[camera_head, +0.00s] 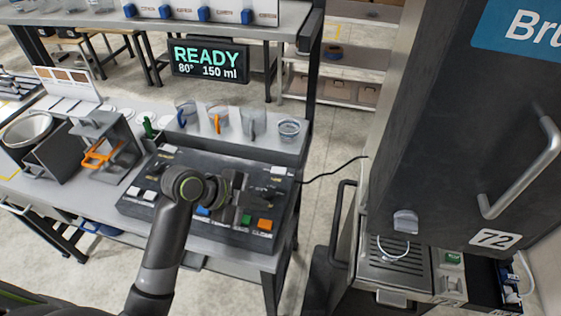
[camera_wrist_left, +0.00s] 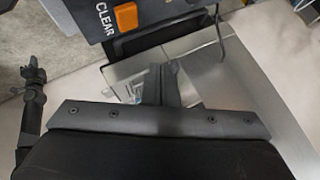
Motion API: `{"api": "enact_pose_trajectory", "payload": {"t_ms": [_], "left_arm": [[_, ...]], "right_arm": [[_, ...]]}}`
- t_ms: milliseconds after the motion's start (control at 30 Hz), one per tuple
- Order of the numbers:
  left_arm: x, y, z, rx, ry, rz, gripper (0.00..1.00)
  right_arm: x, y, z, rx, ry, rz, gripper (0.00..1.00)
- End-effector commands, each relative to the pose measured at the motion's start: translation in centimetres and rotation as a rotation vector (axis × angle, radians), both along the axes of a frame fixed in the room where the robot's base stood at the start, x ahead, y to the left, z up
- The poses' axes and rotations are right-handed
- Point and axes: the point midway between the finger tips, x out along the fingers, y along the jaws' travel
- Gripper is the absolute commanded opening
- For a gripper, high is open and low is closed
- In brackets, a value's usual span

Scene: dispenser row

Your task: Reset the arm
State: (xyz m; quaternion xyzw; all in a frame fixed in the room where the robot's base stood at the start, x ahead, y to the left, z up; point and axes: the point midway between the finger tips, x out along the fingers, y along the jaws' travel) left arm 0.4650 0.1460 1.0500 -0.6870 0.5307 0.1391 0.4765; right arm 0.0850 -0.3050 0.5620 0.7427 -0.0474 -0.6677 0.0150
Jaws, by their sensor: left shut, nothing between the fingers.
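My left arm comes in from the bottom of the head view. Its gripper (camera_head: 232,200) is over the dark control panel (camera_head: 150,211), with its fingers shut and empty. In the left wrist view the closed fingers (camera_wrist_left: 160,86) point toward the panel's edge, below the orange CLEAR button (camera_wrist_left: 126,17) in the picture. That orange button (camera_head: 265,224) also shows in the head view, right of the gripper, beside a green button (camera_head: 246,220). The gripper and wrist hide part of the panel. My right gripper is not seen in either view.
A sign (camera_head: 208,60) reads READY, 80°, 150 ml. Several jugs, one with an orange handle (camera_head: 217,121), stand behind the panel. A grey stand with an orange handle (camera_head: 98,155) is at left. A tall dark machine (camera_head: 455,130) marked 72 stands at right, across a floor gap.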

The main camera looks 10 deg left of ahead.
Motion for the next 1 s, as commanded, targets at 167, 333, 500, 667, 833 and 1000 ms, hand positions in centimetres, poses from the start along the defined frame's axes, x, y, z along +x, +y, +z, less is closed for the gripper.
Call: {"api": "enact_pose_trajectory", "payload": {"t_ms": [167, 333, 500, 667, 833, 1000], "left_arm": [[-0.1, 0.1, -0.2, 0.0, 0.008, 0.01, 0.0], [-2.3, 1.8, -2.3, -0.001, 0.117, 0.179, 0.0], [-7.1, 5.5, -5.7, -0.006, 0.317, 0.563, 0.0], [-12.4, 9.2, -7.8, -0.021, 0.457, 0.963, 0.0], [-17.1, 12.3, -8.5, -0.047, 0.525, 1.309, 0.0], [-20.9, 14.5, -8.4, -0.076, 0.543, 1.577, 0.0]], "right_arm": [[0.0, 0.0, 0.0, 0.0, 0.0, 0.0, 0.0], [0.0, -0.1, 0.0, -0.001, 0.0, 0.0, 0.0], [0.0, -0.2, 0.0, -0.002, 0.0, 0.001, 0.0], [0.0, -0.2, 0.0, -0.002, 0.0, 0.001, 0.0], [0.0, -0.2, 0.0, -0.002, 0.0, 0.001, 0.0], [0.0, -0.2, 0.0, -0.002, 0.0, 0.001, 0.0]]}}
